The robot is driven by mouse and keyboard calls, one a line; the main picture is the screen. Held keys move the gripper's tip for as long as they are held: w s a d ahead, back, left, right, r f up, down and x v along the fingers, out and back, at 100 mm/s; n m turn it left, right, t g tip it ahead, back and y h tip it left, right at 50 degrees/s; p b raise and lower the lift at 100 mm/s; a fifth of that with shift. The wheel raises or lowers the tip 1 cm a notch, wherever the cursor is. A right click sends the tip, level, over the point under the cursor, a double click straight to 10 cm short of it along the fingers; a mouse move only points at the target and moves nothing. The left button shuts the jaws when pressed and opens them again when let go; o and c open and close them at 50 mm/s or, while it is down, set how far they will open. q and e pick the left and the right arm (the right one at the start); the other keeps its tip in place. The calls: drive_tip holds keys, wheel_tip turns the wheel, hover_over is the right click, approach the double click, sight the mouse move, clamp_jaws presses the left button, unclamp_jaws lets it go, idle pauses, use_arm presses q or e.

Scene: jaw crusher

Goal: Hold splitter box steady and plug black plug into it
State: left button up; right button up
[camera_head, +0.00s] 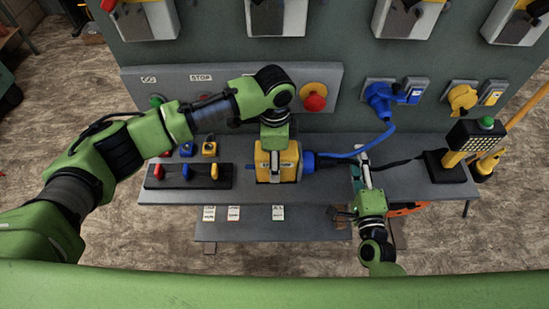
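The yellow splitter box (287,172) sits on the grey bench, with a blue plug (309,162) in its right side. My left gripper (278,146) points down onto the top of the box; its fingertips are hard to make out, so I cannot tell whether they grip it. My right gripper (362,166) is just right of the box, fingers pointing toward the panel. A black cable (398,162) runs to its fingers from the right. The black plug (343,184) shows as a dark shape at the fingers, apart from the box; they appear closed on it.
A blue cable (347,154) runs from the box to a blue wall plug (379,95). A red stop button (315,103) is on the panel behind. A rack of coloured levers (188,183) stands left of the box. A black-and-yellow device (450,167) stands at the bench's right end.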

use_arm(q)
wheel_tip(320, 180, up, 12)
drive_tip(key=shift+f, duration=0.1)
idle(0.4)
